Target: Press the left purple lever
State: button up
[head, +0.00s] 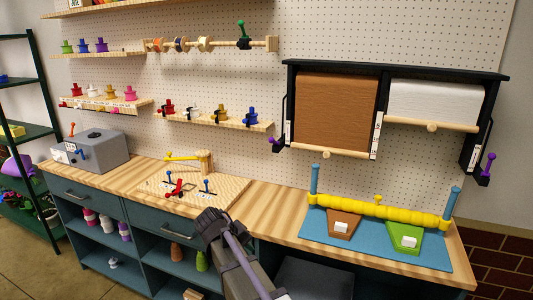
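The left purple lever (273,141) sticks out at the lower left of the black paper dispenser frame (400,67) on the pegboard wall. A second purple lever (489,163) is at the frame's right side. Brown paper (335,112) hangs beside the left lever, and white paper (435,102) hangs nearer the right one. My gripper (210,222) is low in the picture, in front of the worktop edge. It is well below and left of the left lever, apart from it. Its fingers are dark and small, so I cannot tell whether they are open.
A blue mat (325,240) with a yellow roller (376,208) lies on the right of the worktop. A wooden board (150,190) with small levers and a grey box (100,150) stand on the left. Bare worktop (265,215) lies between the board and mat.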

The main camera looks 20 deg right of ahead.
aim_at(273, 141)
jog(key=w+d+r+h, duration=0.1)
jog(key=w+r+h, duration=0.1)
jog(key=w, duration=0.2)
jog(key=w+d+r+t+h, duration=0.1)
jog(key=w+r+h, duration=0.1)
jog(key=w, duration=0.1)
jog(key=w+d+r+h+b, duration=0.1)
jog(key=w+d+h, duration=0.1)
jog(key=w, duration=0.2)
jog(key=shift+w+d+r, duration=0.1)
jog(key=shift+w+r, duration=0.25)
jog(key=shift+r, duration=0.05)
grip_shut()
jog(key=w+r+t+h, duration=0.3)
jog(key=w+r+h, duration=0.4)
jog(key=r, duration=0.5)
jog(key=shift+w+a+h, duration=0.2)
jog(key=shift+w+h, duration=0.2)
jog(key=shift+h, duration=0.2)
jog(key=p+x, duration=0.4)
jog(key=x, duration=1)
jog(key=shift+w+r+p, duration=0.1)
jog(key=shift+p, duration=0.2)
